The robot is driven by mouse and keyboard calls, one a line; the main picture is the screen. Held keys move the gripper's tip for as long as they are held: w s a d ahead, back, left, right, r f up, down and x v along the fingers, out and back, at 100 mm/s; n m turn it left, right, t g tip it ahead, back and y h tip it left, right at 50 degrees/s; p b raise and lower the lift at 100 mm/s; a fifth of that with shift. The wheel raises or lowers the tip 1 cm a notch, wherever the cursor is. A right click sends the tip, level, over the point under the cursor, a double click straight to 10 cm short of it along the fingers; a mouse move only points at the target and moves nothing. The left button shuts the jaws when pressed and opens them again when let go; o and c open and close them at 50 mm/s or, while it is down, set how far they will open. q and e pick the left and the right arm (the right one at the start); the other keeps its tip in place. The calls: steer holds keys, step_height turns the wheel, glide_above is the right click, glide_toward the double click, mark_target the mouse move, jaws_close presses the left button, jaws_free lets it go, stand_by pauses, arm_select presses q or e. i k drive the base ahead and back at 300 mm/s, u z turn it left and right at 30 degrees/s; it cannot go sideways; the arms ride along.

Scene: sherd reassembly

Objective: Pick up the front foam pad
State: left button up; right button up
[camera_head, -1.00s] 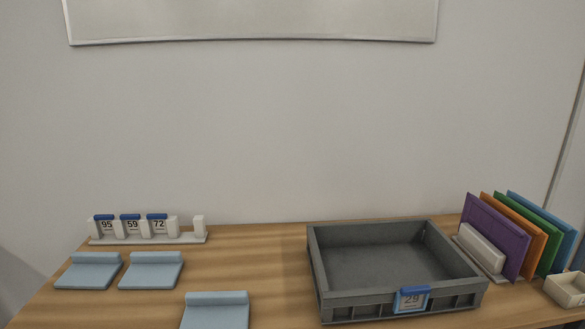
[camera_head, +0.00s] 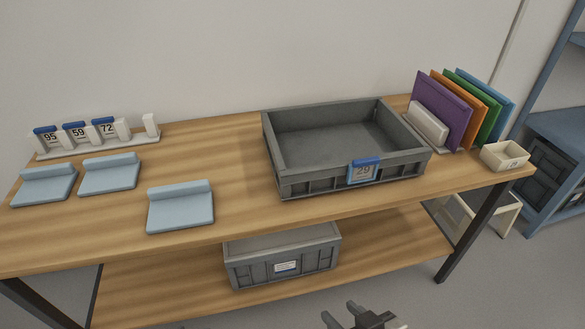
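Three light blue foam pads, each with a raised roll along its back edge, lie on the wooden table. The front foam pad (camera_head: 180,207) is nearest the table's front edge, left of the grey tray. The other two pads, one at far left (camera_head: 44,187) and one beside it (camera_head: 110,174), lie farther back. My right gripper (camera_head: 345,318) shows at the bottom edge, low in front of the table and well away from the pads. Its two dark fingers are spread apart with nothing seen between them. My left gripper is not in view.
A grey tray (camera_head: 278,160) tagged 29 stands mid-table. A white rack (camera_head: 95,145) with tags 95, 59, 72 is at back left. Coloured panels (camera_head: 440,112) and a small cream box (camera_head: 504,157) are at right. A grey bin (camera_head: 283,262) sits on the lower shelf.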

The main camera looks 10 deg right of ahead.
mark_target(188, 204)
steer(key=u, duration=3.45)
steer(key=k, duration=1.35)
steer(key=z, duration=1.5)
steer(key=i, duration=0.5)
steer(key=z, duration=0.05)
